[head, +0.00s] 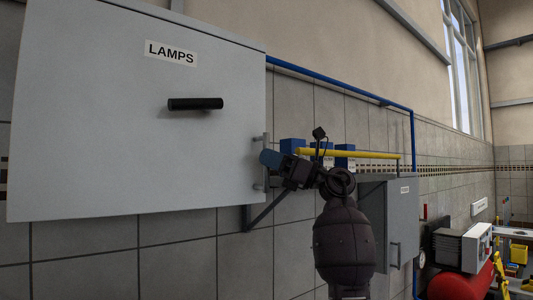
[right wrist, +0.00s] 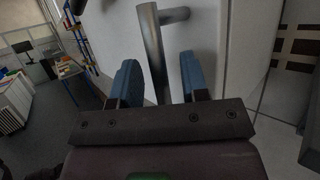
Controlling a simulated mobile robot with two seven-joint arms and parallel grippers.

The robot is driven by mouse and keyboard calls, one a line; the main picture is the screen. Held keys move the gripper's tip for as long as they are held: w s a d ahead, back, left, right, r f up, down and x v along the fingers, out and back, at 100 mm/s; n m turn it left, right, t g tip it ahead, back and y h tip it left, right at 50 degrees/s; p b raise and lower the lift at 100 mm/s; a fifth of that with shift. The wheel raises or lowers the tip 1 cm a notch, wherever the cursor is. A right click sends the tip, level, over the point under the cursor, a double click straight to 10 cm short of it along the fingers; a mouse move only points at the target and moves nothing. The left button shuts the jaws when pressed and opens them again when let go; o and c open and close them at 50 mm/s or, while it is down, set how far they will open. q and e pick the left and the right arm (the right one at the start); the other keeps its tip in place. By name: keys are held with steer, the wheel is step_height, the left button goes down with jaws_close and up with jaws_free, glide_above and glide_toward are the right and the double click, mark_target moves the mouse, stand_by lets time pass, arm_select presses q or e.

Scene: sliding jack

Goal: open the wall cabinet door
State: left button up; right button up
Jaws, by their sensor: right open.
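The grey wall cabinet door (head: 110,120), marked "LAMPS", fills the left of the head view. It carries a black bar (head: 195,104) on its face. A metal bar handle (head: 266,178) stands at its right edge. In the right wrist view, the metal handle (right wrist: 153,45) runs between the two open blue fingers (right wrist: 160,80), with a gap on each side. The jaws are not closed on it. My left gripper is out of view.
A smaller grey cabinet (head: 403,222) with its own handle hangs behind my right arm. Blue boxes (head: 292,146), a yellow bar (head: 350,154) and a blue pipe (head: 340,84) are along the tiled wall. A red tank (head: 462,284) is at lower right.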

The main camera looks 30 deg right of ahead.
steer(key=shift+w+a+r, duration=0.25)
steer(key=shift+w+a, duration=0.05)
steer(key=shift+a, duration=0.2)
jaws_close()
steer(key=shift+s, duration=0.15)
